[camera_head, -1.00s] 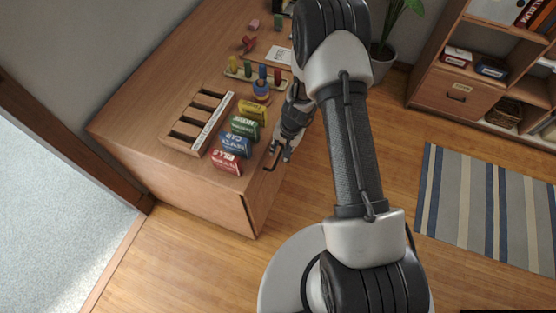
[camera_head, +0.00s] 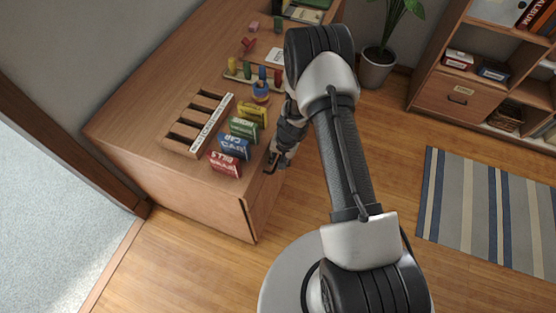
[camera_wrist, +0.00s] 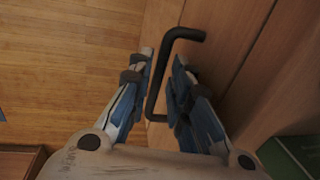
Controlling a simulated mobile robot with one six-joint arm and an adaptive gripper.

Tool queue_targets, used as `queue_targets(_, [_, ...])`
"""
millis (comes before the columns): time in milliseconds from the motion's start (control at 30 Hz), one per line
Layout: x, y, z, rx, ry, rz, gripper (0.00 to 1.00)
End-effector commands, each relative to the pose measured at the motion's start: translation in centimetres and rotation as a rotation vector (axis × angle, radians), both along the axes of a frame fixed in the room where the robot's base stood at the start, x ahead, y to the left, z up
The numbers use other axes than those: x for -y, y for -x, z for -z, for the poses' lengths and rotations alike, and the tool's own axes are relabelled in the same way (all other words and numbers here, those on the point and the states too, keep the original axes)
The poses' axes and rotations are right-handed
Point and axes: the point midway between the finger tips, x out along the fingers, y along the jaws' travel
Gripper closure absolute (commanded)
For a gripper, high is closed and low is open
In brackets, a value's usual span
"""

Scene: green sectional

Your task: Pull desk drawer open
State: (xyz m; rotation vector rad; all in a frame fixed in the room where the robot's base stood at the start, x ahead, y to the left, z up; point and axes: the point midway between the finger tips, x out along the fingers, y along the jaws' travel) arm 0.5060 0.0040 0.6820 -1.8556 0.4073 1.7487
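The wooden desk (camera_head: 130,141) stands at the left in the head view. Its drawer front (camera_wrist: 222,40) shows in the wrist view, with a black bar handle (camera_wrist: 160,72) on it. My gripper (camera_head: 272,167) is at the desk's front side and hides part of the handle in the head view. In the wrist view my gripper (camera_wrist: 165,66) is open, with one finger on each side of the handle bar. I cannot tell whether either finger touches it. The drawer looks shut, its front close to the desk's edge.
On the desktop are a wooden rack (camera_head: 178,139), several coloured boxes such as the red one (camera_head: 225,164), and a peg toy. A potted plant (camera_head: 377,68) and a shelf unit (camera_head: 425,95) stand behind. A striped rug (camera_head: 490,205) lies on clear floor at the right.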

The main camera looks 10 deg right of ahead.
Motion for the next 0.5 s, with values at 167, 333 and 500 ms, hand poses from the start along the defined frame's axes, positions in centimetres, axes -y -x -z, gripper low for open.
queue_targets(167, [0.0,0.0,-0.01,0.0,0.0,0.0,0.96])
queue_targets(333, [0.0,0.0,-0.01,0.0,0.0,0.0,1.0])
queue_targets(500, [0.0,0.0,-0.01,0.0,0.0,0.0,1.0])
